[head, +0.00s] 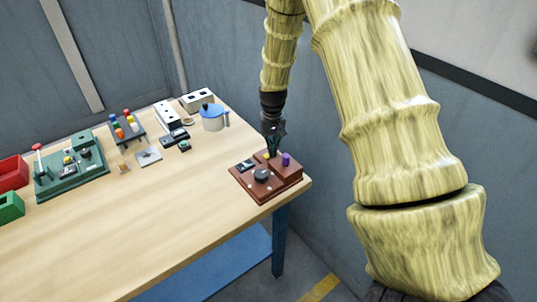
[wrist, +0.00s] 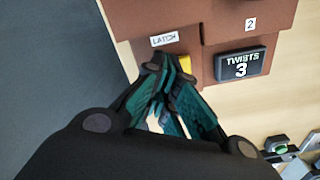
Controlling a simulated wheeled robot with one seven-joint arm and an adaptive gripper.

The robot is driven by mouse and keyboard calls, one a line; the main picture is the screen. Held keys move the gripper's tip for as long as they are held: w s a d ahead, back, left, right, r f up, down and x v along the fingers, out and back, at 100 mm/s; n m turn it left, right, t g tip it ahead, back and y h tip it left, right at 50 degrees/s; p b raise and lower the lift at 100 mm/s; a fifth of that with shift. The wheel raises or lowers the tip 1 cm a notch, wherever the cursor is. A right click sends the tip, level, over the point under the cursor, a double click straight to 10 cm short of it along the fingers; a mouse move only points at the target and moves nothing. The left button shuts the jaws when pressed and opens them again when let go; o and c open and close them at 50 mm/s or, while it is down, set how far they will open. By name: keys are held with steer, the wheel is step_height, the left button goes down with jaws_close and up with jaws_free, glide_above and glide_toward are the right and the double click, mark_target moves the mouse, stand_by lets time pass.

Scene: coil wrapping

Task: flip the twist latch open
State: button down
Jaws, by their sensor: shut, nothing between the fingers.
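A reddish-brown board (head: 263,190) sits at the table's right corner. In the wrist view a white label reads LATCH (wrist: 164,39). Just below it is a small yellow piece (wrist: 185,62), probably the latch, partly hidden by my fingers; whether it is turned I cannot tell. It also shows as a yellow spot in the head view (head: 266,155). My gripper (wrist: 163,68) is shut and empty, its fingertips close beside the yellow piece on its left. Contact is unclear. In the head view my gripper (head: 272,150) points down over the board's back part.
A black display (wrist: 241,64) reading TWISTS 3 is right of the fingers. The board also carries a purple knob (head: 286,159) and a dark round knob (head: 261,174). A blue-lidded pot (head: 213,118) and a green board (head: 72,176) stand farther left. The table's front middle is clear.

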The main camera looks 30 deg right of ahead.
stand_by(0.3)
steer(key=shift+r+p, duration=2.45)
steer(key=shift+r, duration=1)
steer(key=shift+d+f, duration=0.1)
steer(key=shift+f, duration=0.05)
